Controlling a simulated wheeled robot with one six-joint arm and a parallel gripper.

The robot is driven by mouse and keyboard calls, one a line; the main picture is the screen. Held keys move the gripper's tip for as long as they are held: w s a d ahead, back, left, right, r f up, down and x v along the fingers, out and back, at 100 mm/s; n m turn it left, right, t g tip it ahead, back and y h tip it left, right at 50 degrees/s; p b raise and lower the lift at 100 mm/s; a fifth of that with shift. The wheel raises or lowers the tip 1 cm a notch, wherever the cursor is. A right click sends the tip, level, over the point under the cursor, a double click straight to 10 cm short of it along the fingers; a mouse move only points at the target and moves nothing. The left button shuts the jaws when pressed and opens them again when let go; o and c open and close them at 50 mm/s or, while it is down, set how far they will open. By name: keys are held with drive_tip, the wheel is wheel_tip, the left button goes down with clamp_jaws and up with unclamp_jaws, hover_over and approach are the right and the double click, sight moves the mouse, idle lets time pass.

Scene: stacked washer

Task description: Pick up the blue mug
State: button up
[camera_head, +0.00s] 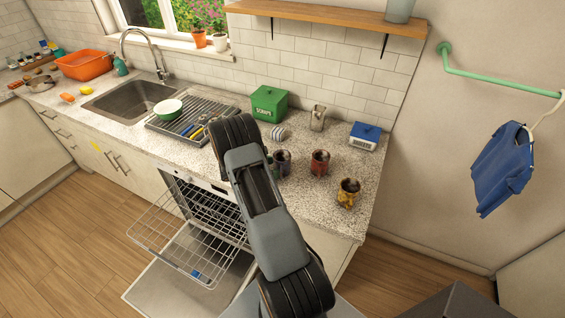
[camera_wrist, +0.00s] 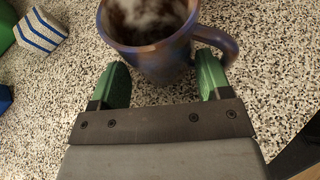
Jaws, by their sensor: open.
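The blue mug (camera_wrist: 150,50) stands upright on the speckled counter in the wrist view, dark blue with brownish patches and steam over its dark contents. Its handle is on the right, beside the right fingertip. In the head view it seems to be the dark mug (camera_head: 283,163) just right of my arm. My gripper (camera_wrist: 163,68) is open, with two green fingers pointing at the mug's near side. The mug's lower near wall lies between the fingertips; I cannot tell whether they touch it. In the head view my arm mostly hides the gripper.
A red mug (camera_head: 319,163) and a yellow mug (camera_head: 348,193) stand to the right. A striped block (camera_head: 277,133), green box (camera_head: 268,104) and blue-and-white box (camera_head: 364,136) stand behind. The open dishwasher (camera_head: 205,235) is below the counter. Bare counter lies around the mug.

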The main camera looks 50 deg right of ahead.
drive_tip(key=shift+x, duration=0.9)
drive_tip(key=c, duration=0.7)
drive_tip(key=shift+r, duration=0.15)
